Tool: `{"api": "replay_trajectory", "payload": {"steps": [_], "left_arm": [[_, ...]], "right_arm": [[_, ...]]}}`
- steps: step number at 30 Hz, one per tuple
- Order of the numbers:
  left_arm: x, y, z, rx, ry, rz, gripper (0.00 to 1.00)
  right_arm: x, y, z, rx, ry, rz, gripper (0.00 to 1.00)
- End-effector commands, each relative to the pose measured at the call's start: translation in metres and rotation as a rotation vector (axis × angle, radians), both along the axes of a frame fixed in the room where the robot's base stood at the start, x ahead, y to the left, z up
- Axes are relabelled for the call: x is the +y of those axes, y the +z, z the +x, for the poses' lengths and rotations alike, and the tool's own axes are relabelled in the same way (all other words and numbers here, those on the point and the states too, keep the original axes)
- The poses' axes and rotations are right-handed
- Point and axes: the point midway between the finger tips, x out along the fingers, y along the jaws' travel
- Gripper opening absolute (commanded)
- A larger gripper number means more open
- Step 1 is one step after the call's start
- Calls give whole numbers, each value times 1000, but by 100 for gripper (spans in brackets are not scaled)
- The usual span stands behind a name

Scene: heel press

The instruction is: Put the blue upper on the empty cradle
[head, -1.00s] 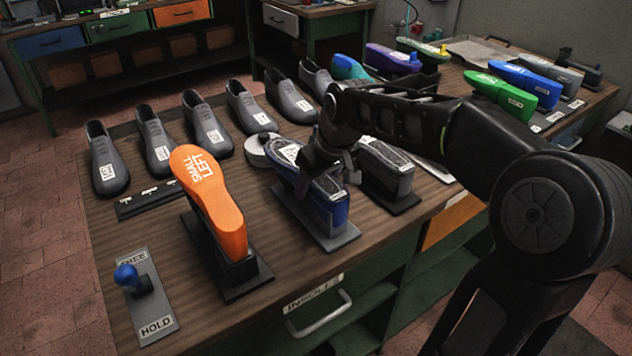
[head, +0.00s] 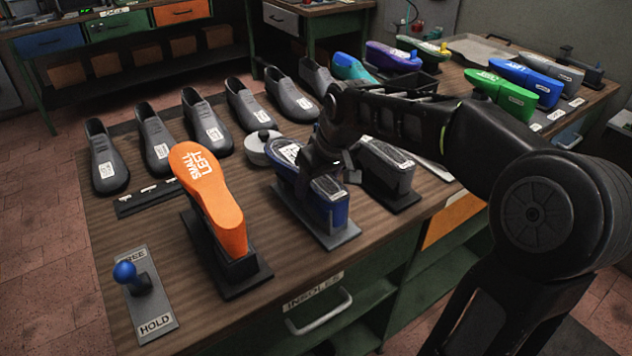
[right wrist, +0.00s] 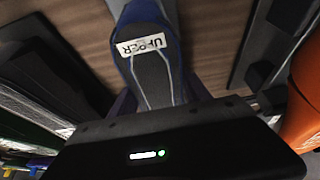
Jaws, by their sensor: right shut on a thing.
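The blue upper (head: 325,205) sits sole up on a dark stand with a grey base plate (head: 345,238) at the middle of the bench. Its white label shows in the right wrist view, with the upper (right wrist: 152,70) running away from the gripper. My right gripper (head: 322,165) is shut on the blue upper from above, around its middle. The fingertips are mostly hidden. I cannot tell how far down the upper sits on its stand. My left gripper is not in view.
An orange last (head: 208,195) marked small left stands close to the left of the blue upper. A grey upper (head: 385,165) on its own stand is close on the right. Grey shoes (head: 205,125) line the back. A blue-knobbed lever (head: 128,275) stands at front left.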

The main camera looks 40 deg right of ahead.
Motion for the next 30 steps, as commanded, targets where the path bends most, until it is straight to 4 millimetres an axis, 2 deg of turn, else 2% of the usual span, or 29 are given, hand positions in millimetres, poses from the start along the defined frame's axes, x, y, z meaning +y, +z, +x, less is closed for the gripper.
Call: {"api": "replay_trajectory", "payload": {"steps": [11,12,21,30], "left_arm": [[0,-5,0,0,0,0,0],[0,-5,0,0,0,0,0],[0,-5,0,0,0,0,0],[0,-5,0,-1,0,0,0]], "right_arm": [[0,-6,0,-1,0,0,7],[0,-6,0,0,0,0,57],[0,-6,0,0,0,0,81],[0,-4,-1,1,0,0,81]]}}
